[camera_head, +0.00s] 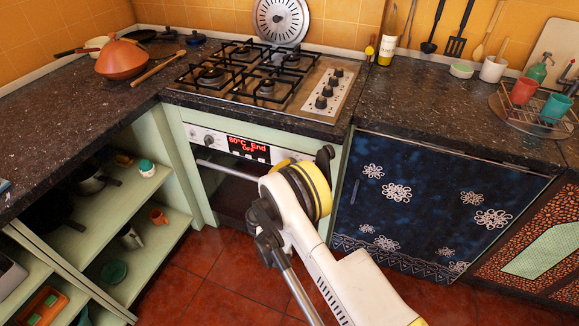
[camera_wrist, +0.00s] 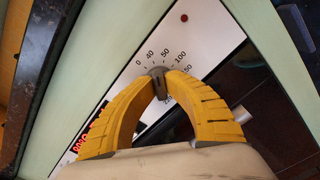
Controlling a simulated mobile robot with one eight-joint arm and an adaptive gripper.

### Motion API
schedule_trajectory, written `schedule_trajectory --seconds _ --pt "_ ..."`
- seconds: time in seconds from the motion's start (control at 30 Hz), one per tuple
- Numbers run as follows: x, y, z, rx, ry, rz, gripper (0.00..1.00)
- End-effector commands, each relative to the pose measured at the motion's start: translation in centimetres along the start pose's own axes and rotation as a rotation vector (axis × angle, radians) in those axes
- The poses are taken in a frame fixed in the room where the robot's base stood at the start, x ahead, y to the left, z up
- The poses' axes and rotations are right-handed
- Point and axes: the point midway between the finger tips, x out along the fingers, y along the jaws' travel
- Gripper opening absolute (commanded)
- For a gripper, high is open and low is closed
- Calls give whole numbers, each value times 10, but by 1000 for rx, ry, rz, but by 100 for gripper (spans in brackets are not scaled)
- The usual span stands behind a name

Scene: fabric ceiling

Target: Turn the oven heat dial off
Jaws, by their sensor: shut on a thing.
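The oven (camera_head: 232,191) is built in under the gas hob, with a white control panel and a red display (camera_head: 248,148) that reads about "60°C End OFF". In the wrist view the dark oven heat dial (camera_wrist: 158,72) sits on the white panel, ringed by marks such as 0, 40, 50, 100 and 150. My gripper (camera_wrist: 161,82) has its two yellow fingers closed on the dial from both sides. In the head view my gripper (camera_head: 284,163) is at the panel's right end and hides the dial.
Another knob (camera_head: 208,139) is on the panel's left. The oven door handle (camera_head: 232,172) runs just below the panel. The worktop edge overhangs above. Open green shelves (camera_head: 140,200) stand at left, and a blue flowered curtain (camera_head: 420,205) hangs at right. The red tiled floor is clear.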

Motion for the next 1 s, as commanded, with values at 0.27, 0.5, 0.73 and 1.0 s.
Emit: schedule_trajectory --seconds 0.27,0.5,0.73,1.0 --pt "2 0 2 -262 -4 -2 0" --pt "2 1 2 -461 -4 -2 0" --pt "2 1 2 -598 -4 -1 0" --pt "2 2 2 -676 -4 -1 0"
